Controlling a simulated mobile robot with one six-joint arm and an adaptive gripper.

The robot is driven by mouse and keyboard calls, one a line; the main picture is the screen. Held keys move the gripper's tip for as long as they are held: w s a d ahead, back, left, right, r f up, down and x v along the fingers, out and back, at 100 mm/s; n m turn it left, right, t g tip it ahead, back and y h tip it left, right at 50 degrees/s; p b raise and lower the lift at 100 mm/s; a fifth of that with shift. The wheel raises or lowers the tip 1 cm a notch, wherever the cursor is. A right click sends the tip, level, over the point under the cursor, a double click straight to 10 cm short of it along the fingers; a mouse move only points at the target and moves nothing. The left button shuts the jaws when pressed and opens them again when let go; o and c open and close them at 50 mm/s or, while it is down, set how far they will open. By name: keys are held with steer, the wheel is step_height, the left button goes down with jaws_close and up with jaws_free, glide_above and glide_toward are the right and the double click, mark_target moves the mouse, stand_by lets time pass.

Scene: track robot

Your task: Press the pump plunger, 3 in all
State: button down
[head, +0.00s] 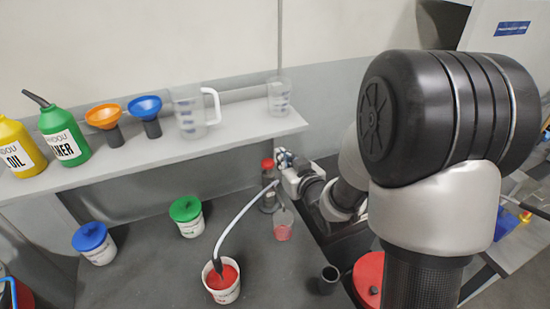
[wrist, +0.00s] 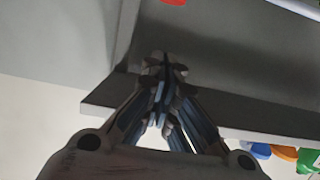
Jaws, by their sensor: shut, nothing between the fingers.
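The pump (head: 268,198) stands on the bench below the shelf, with a dark body and a red top, the plunger (head: 267,164). A pale hose (head: 237,217) arcs from it into a white bucket of red liquid (head: 222,292). A clear cup (head: 283,229) with some red liquid stands beside the pump. My gripper (head: 284,158) is just right of the red top, at about its height; I cannot tell whether they touch. In the wrist view my gripper (wrist: 163,68) is shut and empty. A red patch (wrist: 173,2) shows at that view's top edge; I cannot tell what it is.
The shelf (head: 150,152) above holds bottles, funnels and clear jugs, close to my gripper. Blue-lidded (head: 94,243) and green-lidded (head: 187,216) buckets stand left on the bench. A small dark cup (head: 328,280) and a red lid (head: 369,277) are near the front right.

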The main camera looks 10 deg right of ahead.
steer(key=b, duration=0.1)
glide_above(271, 166)
steer(key=f, duration=0.3)
steer(key=shift+w+a, duration=0.15)
steer(key=shift+w, duration=0.15)
step_height(271, 166, down, 2)
steer(key=shift+s+f+b, duration=0.15)
steer(key=shift+f+b, duration=0.05)
steer(key=shift+b, duration=0.1)
steer(key=shift+f, duration=0.45)
steer(key=shift+f, duration=0.1)
